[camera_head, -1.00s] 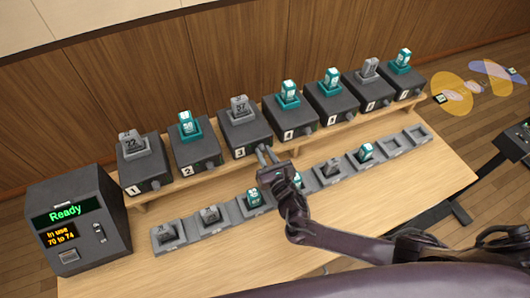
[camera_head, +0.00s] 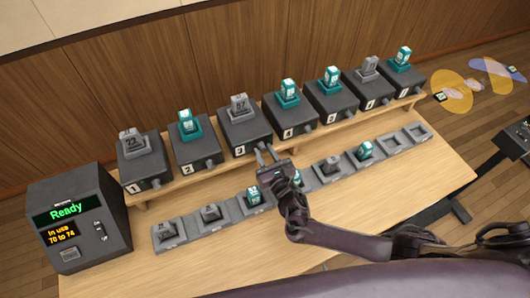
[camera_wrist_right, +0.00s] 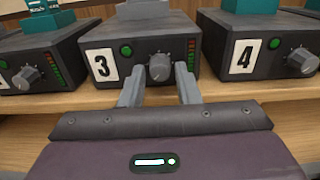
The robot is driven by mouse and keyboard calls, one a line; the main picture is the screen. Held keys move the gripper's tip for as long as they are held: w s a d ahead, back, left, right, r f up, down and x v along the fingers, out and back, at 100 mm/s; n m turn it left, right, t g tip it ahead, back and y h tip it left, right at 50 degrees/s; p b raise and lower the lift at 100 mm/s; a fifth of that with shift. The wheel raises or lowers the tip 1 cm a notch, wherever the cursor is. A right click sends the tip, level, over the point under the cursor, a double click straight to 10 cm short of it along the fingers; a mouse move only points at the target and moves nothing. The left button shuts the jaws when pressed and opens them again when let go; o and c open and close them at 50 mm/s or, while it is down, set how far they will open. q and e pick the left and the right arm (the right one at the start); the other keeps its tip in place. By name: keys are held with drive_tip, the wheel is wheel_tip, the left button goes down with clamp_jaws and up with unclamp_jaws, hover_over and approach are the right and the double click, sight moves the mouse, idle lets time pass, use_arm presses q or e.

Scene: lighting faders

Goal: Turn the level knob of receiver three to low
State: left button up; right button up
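Receiver three (camera_head: 247,136) is a dark box labelled 3 with a grey pack on top, in the back row. It also shows in the wrist view (camera_wrist_right: 120,48). Its grey level knob (camera_wrist_right: 159,67) is on the front, right of the label and a green light, left of a column of small level lights. Where the knob points is too small to tell. My right gripper (camera_wrist_right: 159,84) is open, its fingertips at either side of the knob, with gaps visible. In the head view the right gripper (camera_head: 266,155) hides that knob. My left gripper is not in view.
Receivers two (camera_head: 189,152) and four (camera_head: 288,116) stand close on either side along the wooden shelf. A row of grey cradles (camera_head: 226,216), some holding packs, lies in front on the table. A box (camera_head: 75,190) at left reads "Ready" and "In use 70 to 74".

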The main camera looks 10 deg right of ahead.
drive_tip(key=s+d, duration=0.1)
drive_tip(key=s, duration=0.6)
drive_tip(key=shift+s+d+b, duration=0.25)
drive_tip(key=shift+s+b, duration=0.05)
drive_tip(key=shift+b, duration=0.15)
